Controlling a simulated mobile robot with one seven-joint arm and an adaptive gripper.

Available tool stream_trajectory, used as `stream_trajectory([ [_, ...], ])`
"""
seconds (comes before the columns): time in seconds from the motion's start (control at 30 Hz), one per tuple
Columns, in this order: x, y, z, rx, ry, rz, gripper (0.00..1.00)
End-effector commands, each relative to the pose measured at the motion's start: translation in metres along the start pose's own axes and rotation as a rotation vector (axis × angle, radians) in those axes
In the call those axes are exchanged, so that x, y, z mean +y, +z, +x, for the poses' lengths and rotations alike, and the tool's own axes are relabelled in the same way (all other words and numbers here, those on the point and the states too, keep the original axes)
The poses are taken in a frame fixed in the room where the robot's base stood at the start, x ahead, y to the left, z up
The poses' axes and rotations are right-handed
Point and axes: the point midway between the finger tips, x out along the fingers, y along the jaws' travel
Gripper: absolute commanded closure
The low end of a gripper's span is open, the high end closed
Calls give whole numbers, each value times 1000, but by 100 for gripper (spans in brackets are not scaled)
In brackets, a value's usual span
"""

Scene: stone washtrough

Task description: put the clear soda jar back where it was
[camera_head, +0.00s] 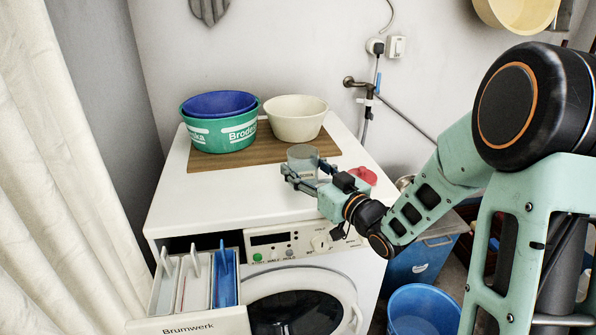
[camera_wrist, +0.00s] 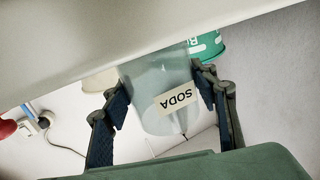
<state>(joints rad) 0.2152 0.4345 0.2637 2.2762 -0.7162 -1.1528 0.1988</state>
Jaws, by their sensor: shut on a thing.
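The clear soda jar (camera_head: 302,154) is in my gripper (camera_head: 302,178), over the white top of the washing machine (camera_head: 225,205), near the front edge of the wooden board (camera_head: 250,153). My gripper is shut on the jar, with a finger on each side. In the wrist view the jar (camera_wrist: 150,72) appears upside down, with a SODA label on its side, between the fingers of my gripper (camera_wrist: 160,92). The jar's lower part is partly hidden by the fingers in the head view. I cannot tell whether it touches the machine top.
A green tub (camera_head: 222,134) with a blue basin (camera_head: 218,103) in it and a cream bowl (camera_head: 296,119) stand on the board. A red item (camera_head: 363,175) sits right of my gripper. The detergent drawer (camera_head: 195,284) is pulled out. The machine top's left front is clear.

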Motion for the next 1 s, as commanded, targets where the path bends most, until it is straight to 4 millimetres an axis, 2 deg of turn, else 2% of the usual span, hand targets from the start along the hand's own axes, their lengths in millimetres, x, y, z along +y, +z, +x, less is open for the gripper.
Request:
stream_trajectory([
  [0.1, 1, 9, -8, 1, 0, 0, 76],
  [0.53, 1, 14, -10, 1, -1, -1, 76],
  [0.57, 1, 14, -10, 0, -1, -1, 45],
  [0.7, 1, 13, -10, 0, -1, -1, 30],
  [1.0, 1, 12, -10, 0, -1, 0, 29],
])
